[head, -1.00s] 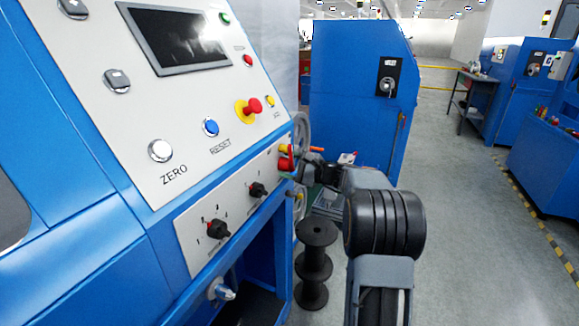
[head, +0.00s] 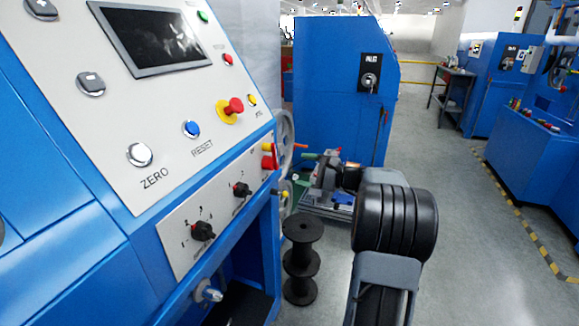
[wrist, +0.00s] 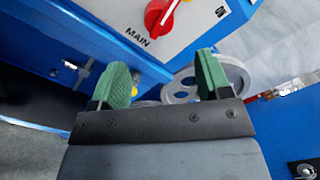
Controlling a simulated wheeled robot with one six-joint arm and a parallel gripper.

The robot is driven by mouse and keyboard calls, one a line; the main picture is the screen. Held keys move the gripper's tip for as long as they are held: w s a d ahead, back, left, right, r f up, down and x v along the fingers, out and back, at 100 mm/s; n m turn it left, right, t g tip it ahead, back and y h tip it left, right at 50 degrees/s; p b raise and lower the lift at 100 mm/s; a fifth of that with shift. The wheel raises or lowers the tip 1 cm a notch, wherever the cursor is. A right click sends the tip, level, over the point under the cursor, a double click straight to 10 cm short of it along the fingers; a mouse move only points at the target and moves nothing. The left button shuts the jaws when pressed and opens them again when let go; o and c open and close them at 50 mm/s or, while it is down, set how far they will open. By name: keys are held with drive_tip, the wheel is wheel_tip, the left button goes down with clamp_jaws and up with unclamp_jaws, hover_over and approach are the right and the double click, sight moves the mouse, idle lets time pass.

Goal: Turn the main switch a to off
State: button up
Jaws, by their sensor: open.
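In the head view the gripper is small, right of the switch and partly hidden by my arm.
Two black selector knobs (head: 203,230) are on the same panel. A red emergency button (head: 234,105) and a blue reset button (head: 191,128) are above. A pulley wheel (head: 285,135) is just behind the machine's edge. A black spool stack (head: 301,258) stands on the floor. Open floor lies right.

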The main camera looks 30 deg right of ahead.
drive_tip(key=shift+v, duration=1.7)
